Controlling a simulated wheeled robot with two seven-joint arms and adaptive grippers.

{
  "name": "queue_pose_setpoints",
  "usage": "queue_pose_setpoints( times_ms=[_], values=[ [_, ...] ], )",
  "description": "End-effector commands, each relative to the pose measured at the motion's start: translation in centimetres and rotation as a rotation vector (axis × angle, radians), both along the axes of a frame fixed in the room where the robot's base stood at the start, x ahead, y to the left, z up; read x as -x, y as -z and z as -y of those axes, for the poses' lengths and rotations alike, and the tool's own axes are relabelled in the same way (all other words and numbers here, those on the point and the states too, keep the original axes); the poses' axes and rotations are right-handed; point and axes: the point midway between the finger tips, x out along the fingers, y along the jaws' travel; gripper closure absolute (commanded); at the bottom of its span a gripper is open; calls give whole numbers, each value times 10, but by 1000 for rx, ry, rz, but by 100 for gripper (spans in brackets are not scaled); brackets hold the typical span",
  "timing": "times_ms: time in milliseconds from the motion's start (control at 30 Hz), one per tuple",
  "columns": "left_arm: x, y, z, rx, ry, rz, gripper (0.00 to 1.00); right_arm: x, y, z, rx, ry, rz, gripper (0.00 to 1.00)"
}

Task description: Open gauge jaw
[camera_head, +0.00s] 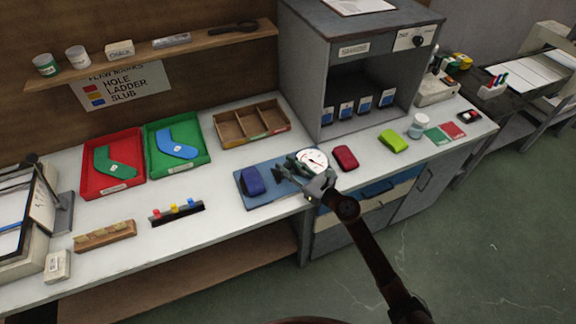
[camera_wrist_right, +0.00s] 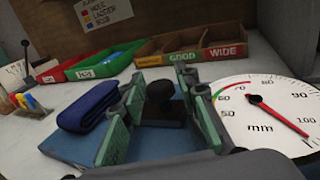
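A round white dial gauge (camera_head: 312,161) with a red needle shows by my right gripper; the wrist view shows its face (camera_wrist_right: 268,112) close up on the right, marked mm, needle near the high end. I cannot tell how it is mounted. My right gripper (camera_head: 298,181) is above the right part of a blue mat (camera_head: 268,196). In the wrist view its green-padded fingers (camera_wrist_right: 158,100) stand apart. A black knob on a dark block (camera_wrist_right: 160,91) shows in the gap; contact is unclear. A folded dark blue sock (camera_head: 252,181) lies on the mat, left of the gripper. My left gripper is not in view.
A red bundle (camera_head: 345,158) and a lime one (camera_head: 393,140) lie right of the gauge. Red (camera_head: 140,182) and green (camera_head: 206,163) trays and a divided wooden box (camera_head: 224,131) stand behind left. A grey cabinet (camera_head: 300,75) rises behind. Bench space in front of the trays is partly clear.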

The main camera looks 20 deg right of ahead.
Motion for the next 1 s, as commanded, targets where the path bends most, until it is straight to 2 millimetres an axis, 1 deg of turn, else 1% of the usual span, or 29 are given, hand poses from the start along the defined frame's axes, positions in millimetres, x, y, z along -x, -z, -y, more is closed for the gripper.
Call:
queue_pose_setpoints(
  times_ms=[33, 100, 133, 367, 467, 567, 800, 1000],
  values=[
    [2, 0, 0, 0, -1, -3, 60, 0, 0, 0, 0, 0, 0, 66],
    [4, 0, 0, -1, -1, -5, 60, 0, 0, 0, 0, -1, 0, 62],
    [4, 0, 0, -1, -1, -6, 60, 0, 0, 0, 0, -1, 0, 61],
    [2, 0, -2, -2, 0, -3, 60, 1, 0, 0, 0, 0, 0, 61],
    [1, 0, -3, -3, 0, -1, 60, 5, 1, 3, 0, 0, -1, 61],
    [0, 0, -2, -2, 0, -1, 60, 16, 2, 9, 2, 1, -1, 61],
    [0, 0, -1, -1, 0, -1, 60, 59, 2, 33, 1, 1, -3, 61],
    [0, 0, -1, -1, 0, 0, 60, 90, 1, 50, 0, 1, -2, 61]
  ],
)
